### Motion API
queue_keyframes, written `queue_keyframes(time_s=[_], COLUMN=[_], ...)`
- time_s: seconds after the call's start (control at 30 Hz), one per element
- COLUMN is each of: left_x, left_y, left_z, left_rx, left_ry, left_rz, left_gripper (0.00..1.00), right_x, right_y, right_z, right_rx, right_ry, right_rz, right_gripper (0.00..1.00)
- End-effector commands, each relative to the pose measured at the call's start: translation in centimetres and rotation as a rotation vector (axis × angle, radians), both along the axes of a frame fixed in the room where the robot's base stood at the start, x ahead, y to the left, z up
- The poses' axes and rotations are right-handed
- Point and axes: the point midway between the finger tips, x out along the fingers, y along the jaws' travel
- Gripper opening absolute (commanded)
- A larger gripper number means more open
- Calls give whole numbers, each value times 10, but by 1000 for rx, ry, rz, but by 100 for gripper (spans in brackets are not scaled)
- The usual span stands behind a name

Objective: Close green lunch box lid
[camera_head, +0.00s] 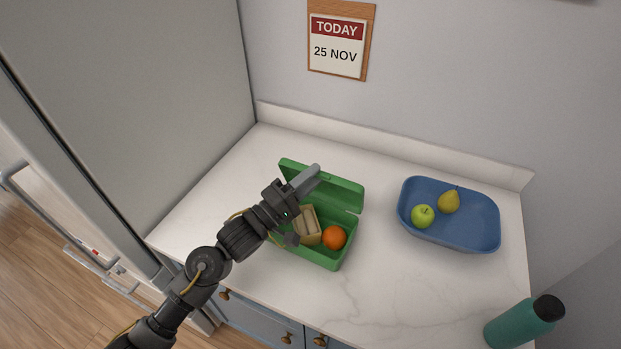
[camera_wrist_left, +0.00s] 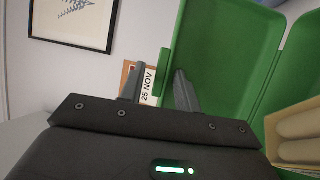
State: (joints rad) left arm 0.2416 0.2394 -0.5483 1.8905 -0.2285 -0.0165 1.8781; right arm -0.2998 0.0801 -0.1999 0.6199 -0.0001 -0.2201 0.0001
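The green lunch box (camera_head: 322,260) stands on the counter with its lid (camera_head: 344,190) raised at the back, roughly upright. In the left wrist view the lid (camera_wrist_left: 222,60) fills the upper right. My left gripper (camera_head: 311,175) is over the left part of the box, in front of the lid. Its fingers (camera_wrist_left: 158,88) are apart with nothing held between them. A narrow green tab on the lid's edge shows in the gap between them; I cannot tell if a finger touches the lid. My arm hides the box's left side. My right gripper is not in view.
An orange (camera_head: 334,237) and a sandwich (camera_head: 309,227) lie in the box. A blue tray (camera_head: 455,239) with an apple (camera_head: 423,216) and a pear (camera_head: 449,201) is to the right. A teal bottle (camera_head: 517,325) stands at the lower right. A fridge (camera_head: 150,90) borders the counter's left.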

Motion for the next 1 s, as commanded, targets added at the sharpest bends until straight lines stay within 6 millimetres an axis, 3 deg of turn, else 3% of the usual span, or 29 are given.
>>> queue_keyframes(time_s=[0.17,0.63,1.0], left_x=[-5,-58,-68], left_y=[7,67,79], left_z=[-5,-28,-30], left_rx=[1,1,-1], left_ry=[0,0,-1], left_rz=[1,0,0], left_gripper=[33,33,33], right_x=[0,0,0], right_y=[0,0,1], right_z=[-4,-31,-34], right_rx=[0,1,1], right_ry=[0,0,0], right_rz=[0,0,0], right_gripper=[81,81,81])
